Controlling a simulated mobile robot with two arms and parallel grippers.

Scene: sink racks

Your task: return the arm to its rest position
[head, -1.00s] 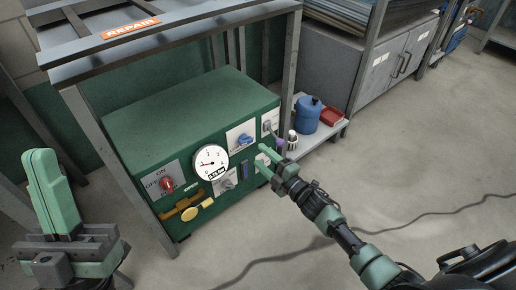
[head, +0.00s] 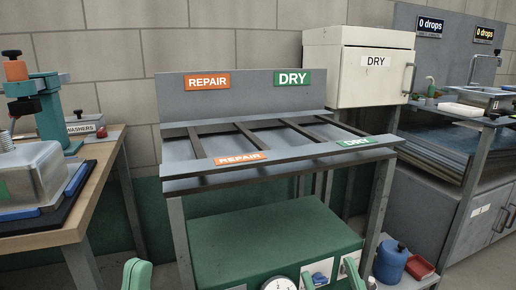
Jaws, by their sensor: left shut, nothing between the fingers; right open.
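My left gripper (head: 137,274) shows only as pale green fingertips at the bottom edge, left of the green test box; its fingers are together and empty. My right gripper (head: 361,277) shows at the bottom edge in front of the right part of the box's front panel. Its pale green fingers are apart, with nothing seen between them. I cannot tell whether it touches the panel. Both arms are otherwise below the picture. The green box (head: 270,238) stands under the rack, its front with the round gauge (head: 279,284) mostly cut off.
A slatted rack (head: 260,150) marked REPAIR and DRY stands above the box. A wooden bench (head: 85,195) with a green press (head: 45,110) is at left. A white DRY cabinet (head: 362,72), a sink counter (head: 480,120), a blue canister (head: 391,262) and a red tray (head: 419,267) are at right.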

